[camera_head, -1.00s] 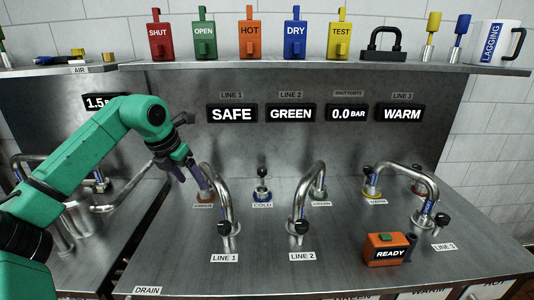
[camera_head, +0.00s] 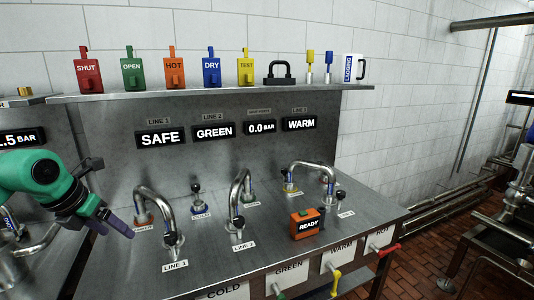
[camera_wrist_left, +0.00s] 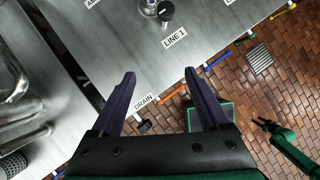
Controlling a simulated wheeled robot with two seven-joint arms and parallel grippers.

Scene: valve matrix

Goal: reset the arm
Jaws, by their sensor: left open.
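My left gripper (camera_head: 120,226) is at the left of the head view, its dark purple fingers apart and nothing between them. In the left wrist view, the open fingers (camera_wrist_left: 160,78) point over the bench's front edge near the DRAIN label (camera_wrist_left: 144,102). A green arm at the lower right of that view ends in a small dark gripper (camera_wrist_left: 262,123), which looks like my right one; its jaws are too small to read.
Colored tags and a black lock (camera_head: 281,76) stand on the shelf (camera_head: 215,94).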

